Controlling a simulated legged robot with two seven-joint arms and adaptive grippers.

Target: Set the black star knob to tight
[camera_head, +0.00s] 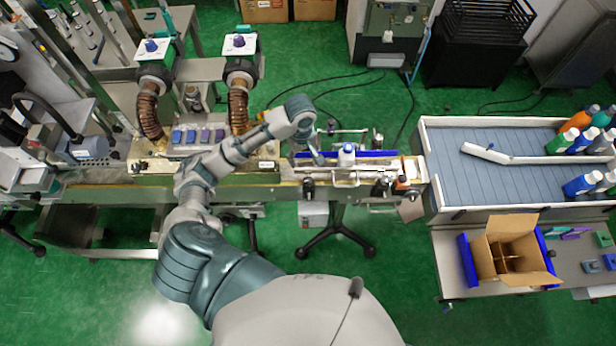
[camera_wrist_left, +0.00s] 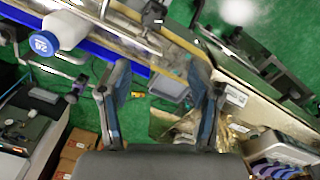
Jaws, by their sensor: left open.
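My right gripper is in neither view.
A white bottle with a blue cap (camera_head: 347,154) stands on the conveyor just right of my left gripper; its blue cap (camera_wrist_left: 41,44) shows in the wrist view. A blue guide rail (camera_head: 375,153) runs behind it. A grey accumulation table (camera_head: 500,178) with bottles and an open carton (camera_head: 503,247) are at right.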

